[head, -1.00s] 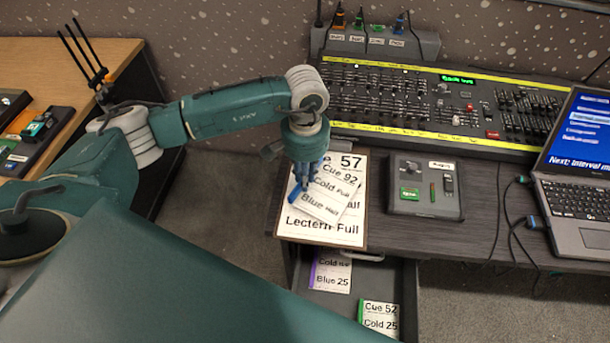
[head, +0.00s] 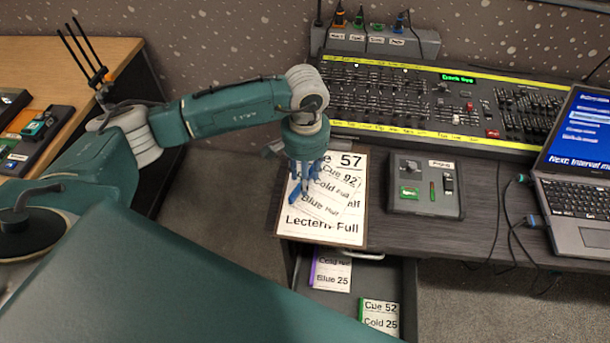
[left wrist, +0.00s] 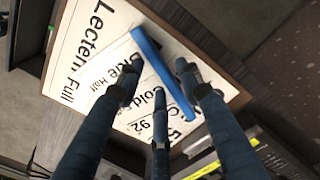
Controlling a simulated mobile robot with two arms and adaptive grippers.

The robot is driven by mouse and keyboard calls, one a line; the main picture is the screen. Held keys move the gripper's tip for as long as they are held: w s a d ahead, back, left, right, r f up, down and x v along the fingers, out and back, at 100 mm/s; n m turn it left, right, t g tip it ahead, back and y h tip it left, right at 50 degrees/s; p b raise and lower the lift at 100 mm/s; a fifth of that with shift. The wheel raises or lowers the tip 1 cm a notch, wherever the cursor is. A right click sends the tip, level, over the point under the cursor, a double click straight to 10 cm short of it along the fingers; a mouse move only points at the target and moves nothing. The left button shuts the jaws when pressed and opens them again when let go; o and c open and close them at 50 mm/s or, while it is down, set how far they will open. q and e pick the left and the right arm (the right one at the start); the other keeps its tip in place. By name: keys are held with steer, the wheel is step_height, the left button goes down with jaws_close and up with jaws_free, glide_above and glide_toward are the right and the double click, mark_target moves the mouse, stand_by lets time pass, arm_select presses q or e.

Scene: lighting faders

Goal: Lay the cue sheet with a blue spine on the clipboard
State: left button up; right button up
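The cue sheet with a blue spine (head: 332,197) lies on the clipboard (head: 366,205), turned at an angle over the large printed page there. In the left wrist view its blue spine (left wrist: 163,72) runs between my fingers, and the clipboard's brown edge (left wrist: 213,72) shows beyond it. My left gripper (head: 301,192) is right over the spine side of the sheet. Its fingers are spread apart, with gaps to the spine in the left wrist view (left wrist: 160,84). My right gripper is not in view.
An open drawer below holds a purple-spined sheet (head: 332,272) and a green-spined sheet (head: 380,316). A small control box (head: 425,188) stands right of the clipboard, a fader desk (head: 430,105) behind, and a laptop (head: 575,190) at far right.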

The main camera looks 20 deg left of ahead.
arm_select(q)
step_height(320, 180, up, 12)
steer(key=b, duration=0.2)
steer(key=shift+f, duration=0.2)
steer(key=shift+d, duration=0.1)
stand_by(0.3)
